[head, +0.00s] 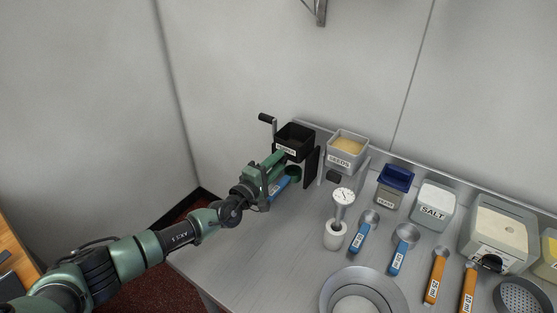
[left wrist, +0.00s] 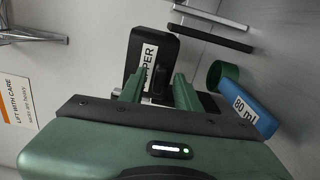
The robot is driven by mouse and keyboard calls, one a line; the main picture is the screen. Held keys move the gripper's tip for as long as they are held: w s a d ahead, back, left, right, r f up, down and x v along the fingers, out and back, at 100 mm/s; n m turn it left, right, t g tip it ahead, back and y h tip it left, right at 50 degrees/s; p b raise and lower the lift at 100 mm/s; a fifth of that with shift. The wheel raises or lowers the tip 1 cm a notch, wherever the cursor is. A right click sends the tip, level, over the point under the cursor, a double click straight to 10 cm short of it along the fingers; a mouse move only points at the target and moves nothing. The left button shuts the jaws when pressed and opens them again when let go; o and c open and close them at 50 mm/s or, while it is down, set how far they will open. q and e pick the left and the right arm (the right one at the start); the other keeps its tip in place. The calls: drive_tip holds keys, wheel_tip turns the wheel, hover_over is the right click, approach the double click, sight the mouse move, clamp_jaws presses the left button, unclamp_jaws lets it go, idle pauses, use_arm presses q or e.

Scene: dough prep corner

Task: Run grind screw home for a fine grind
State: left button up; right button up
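The black pepper grinder (head: 295,140) with a crank handle (head: 268,119) stands at the back left end of the steel counter. Its PEPPER label also faces the left wrist view, where the grinder (left wrist: 165,52) lies beyond my fingers. My left gripper (head: 279,158) is close in front of the grinder. In the left wrist view its two green fingers (left wrist: 159,88) stand apart, with part of the label showing between them. A small silvery bit shows low between the fingers; I cannot tell whether it is the grind screw. My right gripper is not in view.
A blue-handled 80 ml scoop with a green cup (left wrist: 249,107) lies right beside my left gripper. A grey bin (head: 346,153), a white pot with a dial-topped tool (head: 335,234), a salt box (head: 433,205) and measuring scoops stand to the right. The counter's front left is clear.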

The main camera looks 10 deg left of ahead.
use_arm(q)
drive_tip(key=p+v, duration=0.3)
drive_tip(key=v, duration=0.4)
idle(0.4)
